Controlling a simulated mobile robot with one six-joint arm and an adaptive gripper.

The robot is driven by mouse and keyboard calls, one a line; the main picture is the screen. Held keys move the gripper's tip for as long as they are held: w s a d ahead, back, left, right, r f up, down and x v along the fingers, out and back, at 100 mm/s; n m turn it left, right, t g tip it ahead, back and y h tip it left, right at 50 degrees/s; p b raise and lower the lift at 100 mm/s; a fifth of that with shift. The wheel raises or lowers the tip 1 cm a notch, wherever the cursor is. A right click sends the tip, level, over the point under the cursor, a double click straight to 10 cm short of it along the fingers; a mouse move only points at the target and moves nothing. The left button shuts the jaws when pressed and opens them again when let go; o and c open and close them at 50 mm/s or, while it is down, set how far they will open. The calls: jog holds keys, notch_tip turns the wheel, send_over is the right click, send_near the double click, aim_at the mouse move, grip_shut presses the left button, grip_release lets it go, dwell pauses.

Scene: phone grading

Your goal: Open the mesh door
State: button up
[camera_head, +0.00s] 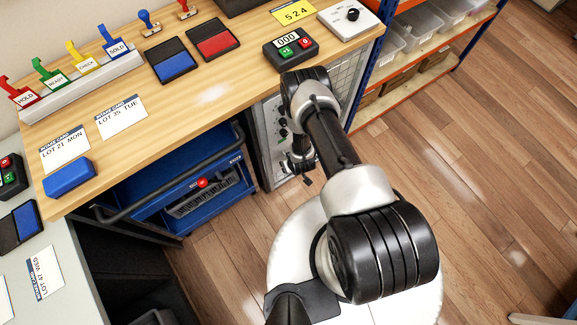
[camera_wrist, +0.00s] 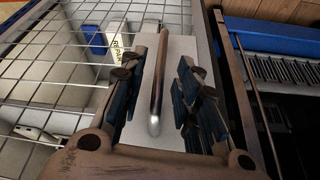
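The mesh door (camera_wrist: 62,103) fills the left of the wrist view as a grid of pale wires. It looks shut. A bright metal bar handle (camera_wrist: 158,80) stands in front of a white strip (camera_wrist: 183,50) along the door's right side. My gripper (camera_wrist: 164,62) is open, with one finger on each side of the handle. No contact between fingers and handle is clear. In the head view, part of the mesh (camera_head: 347,78) shows below the table, right of my arm. My gripper there is low by the cabinet front, mostly hidden by the arm.
Behind the mesh are a blue item (camera_wrist: 94,40) and a label reading REPAIR (camera_wrist: 122,46). A dark frame post (camera_wrist: 236,88) stands right of the handle. A blue cart (camera_head: 185,185) is left of the cabinet, shelves with bins (camera_head: 425,25) right. The wooden floor (camera_head: 480,170) at right is clear.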

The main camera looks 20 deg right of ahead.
jog(key=shift+b+x, duration=0.45)
jog(key=shift+x, duration=1.1)
jog(key=shift+r, duration=0.1)
grip_shut()
